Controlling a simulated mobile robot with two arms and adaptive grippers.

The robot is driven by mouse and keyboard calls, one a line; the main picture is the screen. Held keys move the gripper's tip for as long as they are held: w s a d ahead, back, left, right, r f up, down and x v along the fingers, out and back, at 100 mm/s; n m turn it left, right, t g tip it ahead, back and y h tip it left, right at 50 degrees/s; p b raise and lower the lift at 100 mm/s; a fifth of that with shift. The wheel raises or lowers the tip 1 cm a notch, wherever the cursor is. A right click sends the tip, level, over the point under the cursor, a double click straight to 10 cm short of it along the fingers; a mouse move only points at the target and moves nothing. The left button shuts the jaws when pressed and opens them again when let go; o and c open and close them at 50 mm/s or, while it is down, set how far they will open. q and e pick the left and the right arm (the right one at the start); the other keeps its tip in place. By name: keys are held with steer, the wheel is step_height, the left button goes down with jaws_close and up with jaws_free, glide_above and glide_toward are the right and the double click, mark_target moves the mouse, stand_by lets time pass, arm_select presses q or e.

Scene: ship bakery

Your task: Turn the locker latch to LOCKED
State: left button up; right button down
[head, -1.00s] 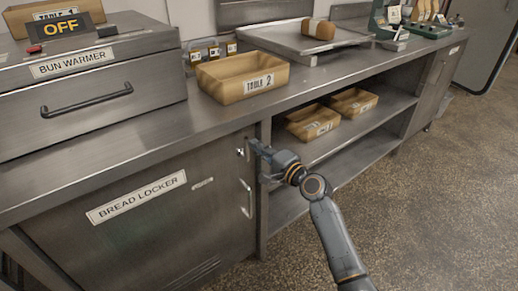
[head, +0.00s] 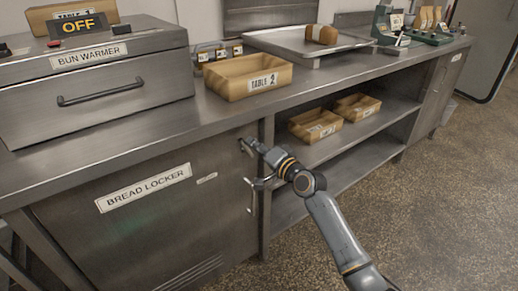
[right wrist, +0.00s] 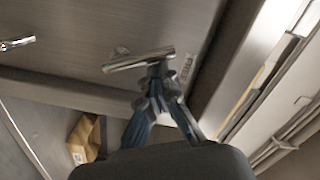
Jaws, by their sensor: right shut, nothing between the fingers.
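The bread locker (head: 130,225) has its door shut, with a vertical door handle (head: 249,195) near its right edge. The latch is at the door's upper right corner, mostly hidden by my right gripper (head: 256,149) in the head view. In the right wrist view, the latch (right wrist: 130,63) is a short metal bar. The right gripper's fingers (right wrist: 157,72) are shut and empty, their tips overlapping the bar near its right end; I cannot tell if they touch it. The small label (head: 207,178) on the door is too small to read. My left gripper is not in view.
The counter edge (head: 215,127) runs just above the latch. Open shelves with wooden bins (head: 315,125) lie right of the locker. A bun warmer (head: 100,95), a Table 2 bin (head: 230,82) and a metal tray (head: 290,43) stand on top. The floor in front is clear.

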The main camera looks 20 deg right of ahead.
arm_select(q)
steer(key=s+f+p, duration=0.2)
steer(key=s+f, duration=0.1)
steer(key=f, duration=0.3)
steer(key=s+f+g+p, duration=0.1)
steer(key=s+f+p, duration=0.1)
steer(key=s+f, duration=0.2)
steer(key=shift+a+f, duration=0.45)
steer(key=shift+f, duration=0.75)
arm_select(e)
steer(key=shift+s+a+f+n+h, duration=0.2)
steer(key=shift+a+f+n, duration=0.5)
steer(key=shift+n, duration=1.35)
steer(key=shift+s+a+f+n, duration=0.25)
steer(key=shift+a+f+n, duration=0.35)
steer(key=shift+n, duration=1.4)
steer(key=shift+s+a+f+n+h, duration=0.1)
steer(key=shift+s+a+f+n, duration=0.25)
steer(key=shift+a+n, duration=1.15)
steer(key=shift+w+d+f+n, duration=0.1)
steer(key=shift+d+f+n, duration=0.05)
steer(key=shift+d+n, duration=0.45)
steer(key=v, duration=1.2)
